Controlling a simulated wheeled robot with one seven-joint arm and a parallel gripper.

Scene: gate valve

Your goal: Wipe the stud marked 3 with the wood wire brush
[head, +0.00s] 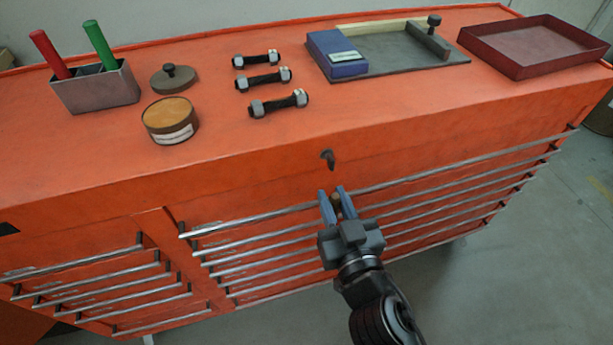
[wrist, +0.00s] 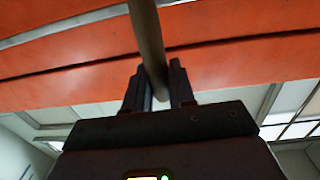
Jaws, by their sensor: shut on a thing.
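My gripper (head: 332,193) is in front of the orange chest's drawers, below its top edge. Its fingers are shut on a slim brownish rod (wrist: 147,40), which looks like the wood wire brush's handle. The rod runs out of the top of the wrist view; its bristles cannot be made out. Three dark studs with grey nuts lie on the chest top: a far one (head: 256,60), a middle one (head: 264,77) and a near one (head: 279,103). Their numbers are too small to read. My gripper is apart from them, lower and to the right.
On the orange chest (head: 225,135) stand a grey holder (head: 98,90) with red and green sticks, an open tin (head: 170,120), a knobbed lid (head: 173,79), a blue box (head: 337,54) on a grey plate, and a dark red tray (head: 530,48). A small dark hook-like thing (head: 327,158) shows at the front. Drawer bars (head: 440,175) stick out.

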